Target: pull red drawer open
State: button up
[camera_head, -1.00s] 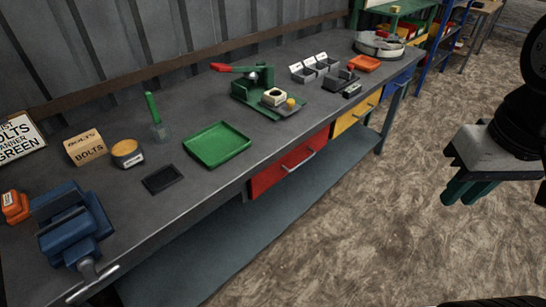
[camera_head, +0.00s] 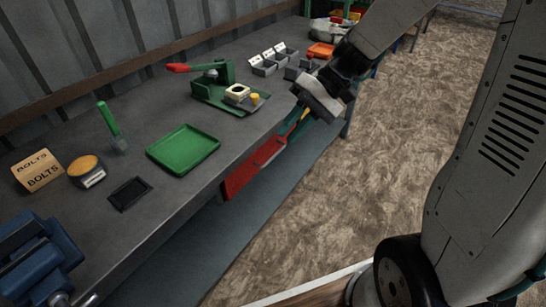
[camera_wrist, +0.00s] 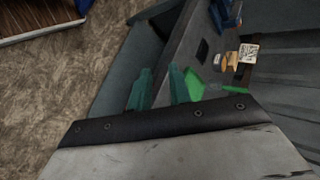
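The red drawer (camera_head: 243,174) is in the bench front below the green tray, in the head view. Its front looks flush with the bench, and its right part and handle are partly covered by my gripper. My gripper (camera_head: 294,132) hangs at the bench's front edge, near the drawer's right end; I cannot tell whether it touches. In the wrist view, the two green fingers of my gripper (camera_wrist: 163,84) stand apart with nothing seen between them. The red drawer is not visible in the wrist view.
The workbench (camera_head: 150,205) holds a green tray (camera_head: 184,149), a green press (camera_head: 218,88), grey bins (camera_head: 272,60) and a blue vise (camera_head: 35,260). A lower shelf (camera_head: 215,245) runs beneath. Open floor (camera_head: 400,130) lies to the right.

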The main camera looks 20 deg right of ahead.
jog(key=w+d+f+m+t+y, duration=0.3)
jog(key=w+f+y, duration=0.1)
jog(key=w+f, duration=0.7)
jog(key=m+t, duration=0.4)
jog(key=t, duration=0.3)
send_near(273, 157)
jog(key=w+a+f, duration=0.1)
jog(key=w+a, duration=0.1)
jog(key=x, duration=0.7)
jog(key=shift+f, duration=0.1)
grip_shut()
